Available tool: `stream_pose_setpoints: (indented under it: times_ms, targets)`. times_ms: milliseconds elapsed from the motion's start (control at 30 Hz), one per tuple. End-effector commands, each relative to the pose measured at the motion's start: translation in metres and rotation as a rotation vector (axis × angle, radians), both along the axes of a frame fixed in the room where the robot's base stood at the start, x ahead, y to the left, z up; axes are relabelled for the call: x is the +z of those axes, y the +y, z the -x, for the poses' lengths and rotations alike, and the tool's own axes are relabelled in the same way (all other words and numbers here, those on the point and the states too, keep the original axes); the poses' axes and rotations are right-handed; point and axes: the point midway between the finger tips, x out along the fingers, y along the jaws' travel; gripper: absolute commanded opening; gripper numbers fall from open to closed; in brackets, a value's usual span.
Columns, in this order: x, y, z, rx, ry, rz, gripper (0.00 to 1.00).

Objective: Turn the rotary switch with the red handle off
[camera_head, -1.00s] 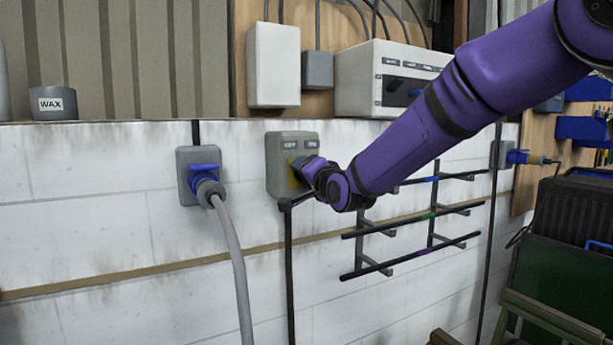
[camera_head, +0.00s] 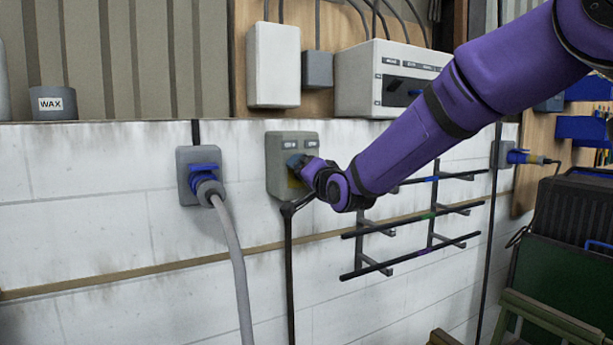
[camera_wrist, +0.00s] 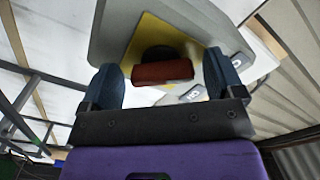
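The rotary switch is a grey box (camera_head: 281,180) on the white wall, with a yellow plate (camera_wrist: 148,35) and two small labels. Its red handle (camera_wrist: 162,73) shows in the wrist view as a short bar on a dark round hub. In the head view my gripper (camera_head: 296,163) covers the handle. In the wrist view my open gripper (camera_wrist: 163,80) has one blue fingertip on each side of the handle, with a small visible gap at both ends. I cannot tell exactly how deep the fingertips reach along the handle.
A blue plug with a grey cable (camera_head: 207,187) sits in a socket left of the switch. A black rack (camera_head: 415,225) is on the wall to the right. Grey boxes (camera_head: 273,65) hang above. A wax tin (camera_head: 53,103) stands on the ledge.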

Motion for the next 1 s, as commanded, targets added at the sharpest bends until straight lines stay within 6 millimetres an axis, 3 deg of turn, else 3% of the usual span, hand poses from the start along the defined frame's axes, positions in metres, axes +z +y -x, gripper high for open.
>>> stream_pose_setpoints:
  times_ms: [333,733,1000]
  targets:
    - [0.002,-0.004,0.009,0.000,-0.002,-0.002,0.87]
    - [0.002,-0.031,0.073,-0.001,-0.002,-0.001,0.87]
    - [0.001,-0.041,0.097,0.000,-0.001,-0.001,0.87]
